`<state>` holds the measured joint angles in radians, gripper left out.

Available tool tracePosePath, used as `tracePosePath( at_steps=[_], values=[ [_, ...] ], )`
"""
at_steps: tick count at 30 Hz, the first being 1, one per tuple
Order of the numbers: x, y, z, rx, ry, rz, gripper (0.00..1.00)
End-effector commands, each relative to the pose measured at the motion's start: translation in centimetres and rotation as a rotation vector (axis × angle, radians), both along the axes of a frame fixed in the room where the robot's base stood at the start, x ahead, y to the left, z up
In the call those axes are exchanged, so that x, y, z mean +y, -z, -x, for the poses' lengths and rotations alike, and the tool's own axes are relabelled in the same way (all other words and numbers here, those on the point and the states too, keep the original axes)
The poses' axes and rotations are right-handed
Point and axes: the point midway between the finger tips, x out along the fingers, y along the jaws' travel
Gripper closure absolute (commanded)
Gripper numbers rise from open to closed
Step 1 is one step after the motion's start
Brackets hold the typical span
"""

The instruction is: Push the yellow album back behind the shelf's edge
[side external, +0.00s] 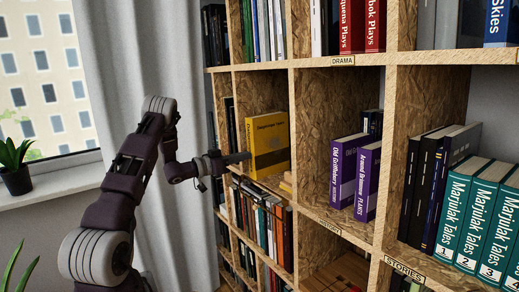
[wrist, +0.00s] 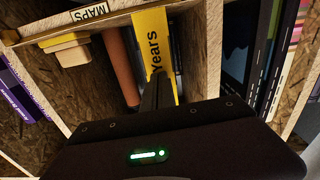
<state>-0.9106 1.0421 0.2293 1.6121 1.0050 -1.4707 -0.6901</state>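The yellow album (side external: 268,143) stands upright in a shelf compartment in the side external view, its broad cover showing. In the wrist view its yellow spine (wrist: 152,38) faces me and its lower end overlaps the edge of the shelf board. My gripper (side external: 245,156) points at the album from the left. In the wrist view my gripper's fingers (wrist: 158,90) are together, with nothing between them, and lie in front of the spine. They look very close to it; I cannot tell if they touch. The fingers hide part of the spine.
An OSB divider (side external: 294,130) stands right of the album's compartment. Small pale books (wrist: 68,48) lie beside the album, and dark books (wrist: 245,60) stand past another divider. Purple books (side external: 354,172) stand in the neighbouring compartment.

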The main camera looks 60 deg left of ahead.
Motion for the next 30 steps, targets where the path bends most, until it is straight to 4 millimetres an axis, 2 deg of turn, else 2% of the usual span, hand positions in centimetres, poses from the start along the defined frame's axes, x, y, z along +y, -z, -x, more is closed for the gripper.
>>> tracePosePath(
  at_steps=[30],
  values=[
    [-0.1, 0.0, -2.1, 0.000, 0.002, 0.001, 1.00]
  ],
)
